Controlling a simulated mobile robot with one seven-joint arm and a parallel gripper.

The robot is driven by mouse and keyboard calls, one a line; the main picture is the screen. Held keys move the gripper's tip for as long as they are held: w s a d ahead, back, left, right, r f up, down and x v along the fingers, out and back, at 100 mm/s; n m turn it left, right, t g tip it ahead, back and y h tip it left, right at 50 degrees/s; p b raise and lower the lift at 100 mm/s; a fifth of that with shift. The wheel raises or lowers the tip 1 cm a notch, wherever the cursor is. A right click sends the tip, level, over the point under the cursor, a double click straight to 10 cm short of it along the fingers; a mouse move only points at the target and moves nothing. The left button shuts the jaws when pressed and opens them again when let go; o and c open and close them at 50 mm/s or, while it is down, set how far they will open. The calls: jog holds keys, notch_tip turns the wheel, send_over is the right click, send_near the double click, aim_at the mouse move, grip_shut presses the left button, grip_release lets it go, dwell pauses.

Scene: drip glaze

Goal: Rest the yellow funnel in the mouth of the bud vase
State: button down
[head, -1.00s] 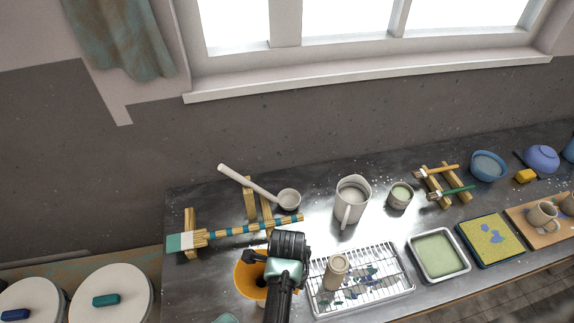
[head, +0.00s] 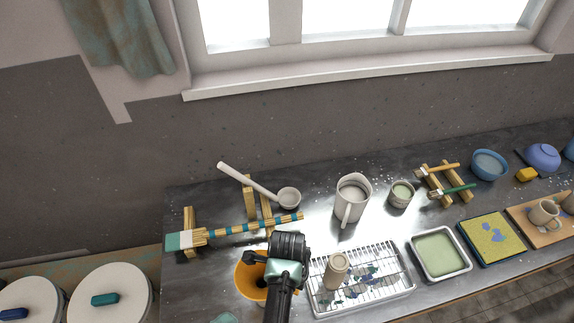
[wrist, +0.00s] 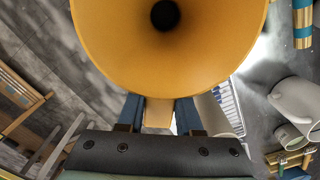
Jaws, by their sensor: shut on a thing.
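The yellow funnel (head: 249,281) is at the front left of the bench in the head view, partly hidden by my gripper. In the wrist view the funnel (wrist: 110,45) fills the top middle, its wide mouth facing the camera and a dark hole at its centre. My gripper (wrist: 160,112) is shut on the funnel at its near rim, with a pale tab between the blue fingers. In the head view my gripper (head: 262,262) covers the funnel's right side. The beige bud vase (head: 336,270) stands upright on the wire rack, to the right of my gripper and apart from the funnel.
The wire rack (head: 390,283) sits over a tray with coloured scraps. A white jug (head: 351,200), a small glaze pot (head: 400,195) and a ladle (head: 288,199) stand behind. A striped-handled brush (head: 240,229) lies on wooden rests behind the funnel. A glaze tray (head: 439,252) is farther right.

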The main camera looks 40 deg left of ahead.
jog(key=shift+f, duration=0.45)
dwell(0.6)
jog(key=shift+c, duration=0.9)
grip_release()
jog(key=shift+r, duration=0.15)
notch_tip(320, 180, up, 5)
jog(key=p, duration=0.4)
jog(key=shift+f, duration=0.2)
jog(key=shift+r+p, duration=0.7)
jog(key=shift+r, duration=0.3)
jog(key=shift+r, duration=0.15)
